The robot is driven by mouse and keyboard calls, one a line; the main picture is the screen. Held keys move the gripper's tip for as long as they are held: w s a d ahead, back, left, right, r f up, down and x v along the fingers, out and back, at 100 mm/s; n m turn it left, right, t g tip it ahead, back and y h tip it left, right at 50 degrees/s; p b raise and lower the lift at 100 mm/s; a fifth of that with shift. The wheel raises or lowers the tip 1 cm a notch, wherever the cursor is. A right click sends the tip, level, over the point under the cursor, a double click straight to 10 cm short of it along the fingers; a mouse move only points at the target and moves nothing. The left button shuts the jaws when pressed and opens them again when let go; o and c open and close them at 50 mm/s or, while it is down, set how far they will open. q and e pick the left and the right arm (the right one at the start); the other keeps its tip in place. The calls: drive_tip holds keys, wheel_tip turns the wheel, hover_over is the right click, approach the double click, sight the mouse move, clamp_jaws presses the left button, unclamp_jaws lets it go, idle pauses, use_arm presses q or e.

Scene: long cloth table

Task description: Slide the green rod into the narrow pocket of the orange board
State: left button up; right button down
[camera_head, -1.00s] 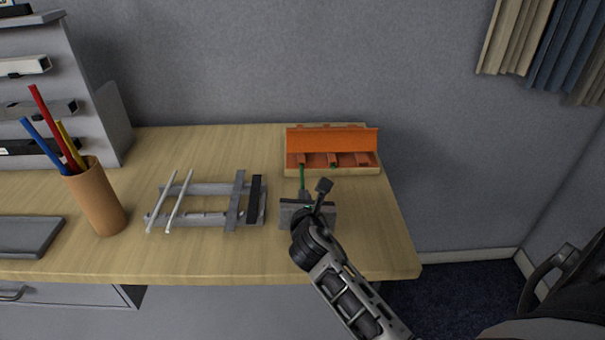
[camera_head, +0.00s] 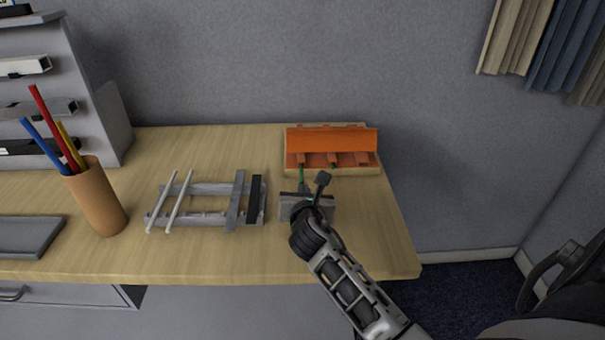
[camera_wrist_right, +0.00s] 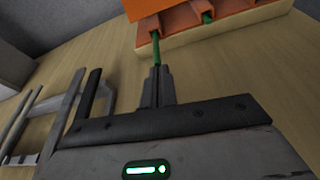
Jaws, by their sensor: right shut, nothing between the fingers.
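The orange board (camera_head: 332,140) stands in a wooden base at the back right of the table, with several pockets along its front. The green rod (camera_head: 301,174) points into its left pocket; its far end is hidden inside. The rod also shows in the right wrist view (camera_wrist_right: 156,48). My right gripper (camera_head: 303,187) is shut with nothing between its fingers. Its fingertips (camera_wrist_right: 157,72) are at the rod's near end, in line with it; whether they touch it I cannot tell. Another green piece (camera_wrist_right: 207,17) sits in a pocket further right. My left gripper is not in view.
A grey rack (camera_head: 215,218) with light rods stands left of my right gripper. A pen cup (camera_head: 97,200) and a grey shelf unit (camera_head: 75,75) are further left. The table (camera_head: 385,240) is bare to the right of my gripper.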

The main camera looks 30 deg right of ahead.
sight(302, 176)
drive_tip(key=shift+w+d, duration=0.5)
drive_tip(key=shift+w, duration=0.3)
drive_tip(key=shift+w+d, duration=0.45)
drive_tip(key=shift+w, duration=0.35)
drive_tip(key=shift+w+d, duration=0.5)
drive_tip(key=shift+w, duration=0.3)
idle(0.4)
drive_tip(key=shift+s+a, duration=0.45)
drive_tip(key=shift+s, duration=0.25)
drive_tip(key=shift+s+a, duration=0.4)
drive_tip(key=shift+s, duration=0.3)
drive_tip(key=v, duration=1.5)
drive_tip(key=shift+s+a+r, duration=0.15)
drive_tip(key=shift+s+a, duration=0.05)
